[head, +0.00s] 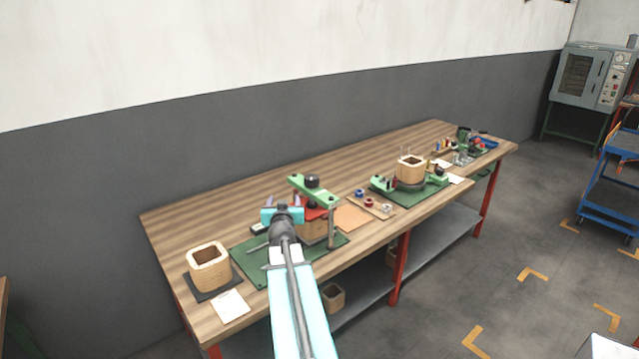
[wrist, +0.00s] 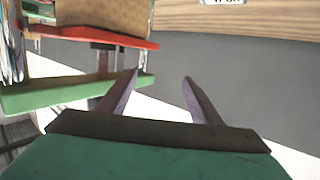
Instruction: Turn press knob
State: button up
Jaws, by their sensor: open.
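The press stands on a green base mat (head: 255,265) on the workbench. It has a green top bar (head: 324,195) with a black knob (head: 312,181) on it, and a red plate (head: 318,212) over a wooden coil block (head: 312,230). My gripper (head: 283,212) is in front of and left of the knob in the head view, apart from it as far as I can tell. In the wrist view my gripper (wrist: 162,77) is open and empty between its two fingers. There, the green bar (wrist: 60,96) and red plate (wrist: 95,37) lie beside the left finger. I cannot make out the knob there.
A square wooden coil former (head: 208,267) stands on a dark pad at the left, near a white paper (head: 230,307). A tray with small spools (head: 369,203) and a second green fixture with a coil (head: 411,170) are to the right. Bare bench lies behind.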

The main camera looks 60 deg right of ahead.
jog(key=w+f+m+g+h+b, duration=0.1)
jog(key=w+f+g+b, duration=0.1)
jog(key=b, duration=0.2)
jog(key=m+g+h+b, duration=0.5)
jog(key=m+g+b, duration=0.3)
jog(key=g+b, duration=0.15)
send_near(312, 180)
jog(key=shift+w+d+r+g+p, duration=0.1)
jog(key=shift+w+d+g+p, duration=0.3)
jog(key=shift+w+d, duration=0.4)
jog(key=s+d+p, duration=0.1)
jog(key=d+p, duration=0.1)
jog(key=d, duration=1.1)
jog(key=shift+s+d+p, duration=0.25)
jog(key=shift+d+p, duration=0.05)
jog(key=shift+d, duration=0.05)
jog(key=shift+c, duration=0.3)
jog(key=shift+t, duration=0.25)
jog(key=c, duration=1)
